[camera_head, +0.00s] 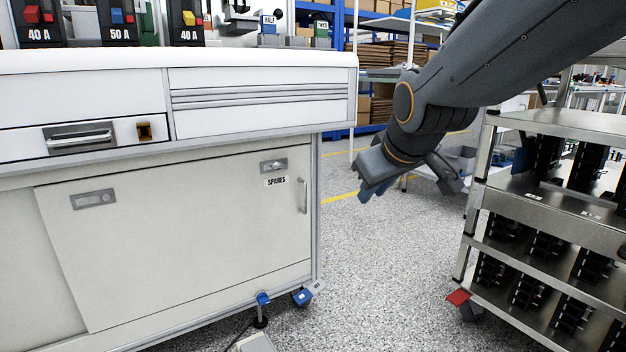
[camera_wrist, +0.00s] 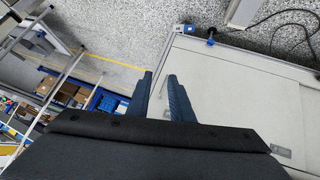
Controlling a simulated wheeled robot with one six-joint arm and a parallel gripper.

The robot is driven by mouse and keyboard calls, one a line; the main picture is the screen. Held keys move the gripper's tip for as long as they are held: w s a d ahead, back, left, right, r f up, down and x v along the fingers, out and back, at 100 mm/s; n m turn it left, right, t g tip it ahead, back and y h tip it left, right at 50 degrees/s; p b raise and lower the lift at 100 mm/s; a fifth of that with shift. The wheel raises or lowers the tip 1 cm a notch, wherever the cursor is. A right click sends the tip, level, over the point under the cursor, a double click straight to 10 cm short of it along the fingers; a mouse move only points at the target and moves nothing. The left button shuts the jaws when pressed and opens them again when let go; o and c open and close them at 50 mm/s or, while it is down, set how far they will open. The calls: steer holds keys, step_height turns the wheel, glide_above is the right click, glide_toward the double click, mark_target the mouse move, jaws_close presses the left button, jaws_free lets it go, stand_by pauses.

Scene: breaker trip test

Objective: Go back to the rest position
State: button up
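My gripper (camera_head: 366,192) hangs at the end of my dark grey arm in the head view. It points down and to the left, in the gap between the white cabinet bench (camera_head: 180,240) and the metal rack (camera_head: 560,122). In the wrist view my gripper (camera_wrist: 160,76) shows two blue-grey fingers with a clear gap between them. Nothing is held there. The cabinet's pale side (camera_wrist: 240,85) lies behind and to the right of the fingers.
Breakers marked 40 A (camera_head: 38,22) and 50 A (camera_head: 117,20) stand on the bench top. A "SPARES" label (camera_head: 276,182) marks the cabinet door. The rack holds several black units. Speckled floor (camera_head: 385,270) lies free between bench and rack. Blue shelving (camera_head: 338,60) stands behind.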

steer(key=s+a+f+g+p, duration=0.1)
steer(key=s+a+f+g, duration=0.25)
steer(key=s, duration=0.65)
steer(key=s+a+f+g+p, duration=0.2)
steer(key=s+a, duration=0.3)
steer(key=s, duration=0.5)
steer(key=s+a+f+g+p, duration=0.1)
steer(key=s+a+f+g, duration=0.3)
steer(key=s, duration=0.6)
steer(key=d+r+m+p, duration=0.2)
steer(key=d+r+p, duration=0.4)
steer(key=r+p, duration=0.3)
steer(key=d+r+m+p, duration=0.2)
steer(key=d+r+p, duration=0.5)
steer(key=p, duration=0.9)
steer(key=d+r+m+h+p, duration=0.1)
steer(key=d+r+p, duration=0.6)
steer(key=r+p, duration=0.5)
steer(key=shift+r+m+t, duration=0.35)
steer(key=shift+r+m, duration=0.05)
steer(key=shift+r, duration=0.25)
steer(key=shift+w+d, duration=0.1)
